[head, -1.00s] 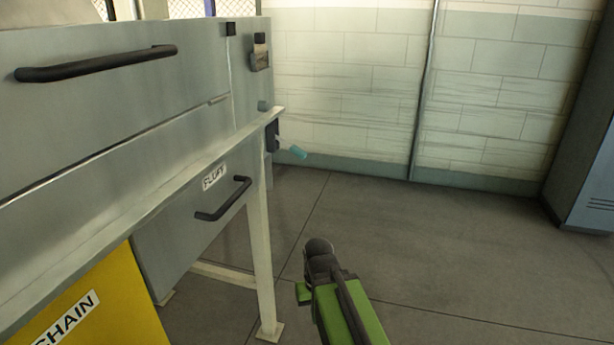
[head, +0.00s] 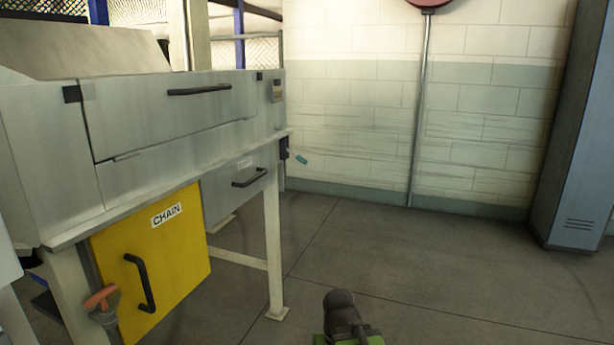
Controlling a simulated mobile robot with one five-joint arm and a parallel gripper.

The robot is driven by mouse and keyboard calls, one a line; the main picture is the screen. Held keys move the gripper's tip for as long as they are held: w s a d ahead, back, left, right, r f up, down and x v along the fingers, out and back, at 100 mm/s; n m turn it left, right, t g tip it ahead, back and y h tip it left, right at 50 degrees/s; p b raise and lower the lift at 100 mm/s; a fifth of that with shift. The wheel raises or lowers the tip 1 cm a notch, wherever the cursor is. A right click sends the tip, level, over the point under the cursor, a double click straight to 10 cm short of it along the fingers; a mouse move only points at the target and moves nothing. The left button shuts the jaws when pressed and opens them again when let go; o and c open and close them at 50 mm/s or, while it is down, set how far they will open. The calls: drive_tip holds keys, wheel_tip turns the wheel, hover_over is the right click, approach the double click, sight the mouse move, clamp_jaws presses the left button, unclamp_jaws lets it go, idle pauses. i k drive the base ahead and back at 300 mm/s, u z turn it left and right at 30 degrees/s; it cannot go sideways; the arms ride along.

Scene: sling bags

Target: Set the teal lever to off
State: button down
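The teal lever (head: 301,160) is small and far off in the head view. It sticks out to the right, sloping slightly down, from a dark mount (head: 284,148) on the right end of the grey workbench (head: 150,185). My arm shows at the bottom centre, well in front of the lever and apart from it. The end of my gripper is not clear in this view.
The bench has a yellow door (head: 185,262) marked CHAIN, a drawer (head: 245,186) and an orange handle (head: 100,298) at lower left. A bench leg (head: 274,240) stands near my arm. A blue-grey cabinet (head: 575,140) stands right. The floor (head: 410,260) between is clear.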

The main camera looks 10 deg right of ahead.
sight(301, 159)
drive_tip(key=z, duration=4.7)
drive_tip(key=i, duration=0.1)
drive_tip(key=u, duration=2.85)
drive_tip(key=i, duration=1.7)
drive_tip(key=z, duration=0.35)
drive_tip(key=k, duration=0.15)
drive_tip(key=u, duration=3.5)
drive_tip(key=i, duration=0.95)
drive_tip(key=u, duration=0.1)
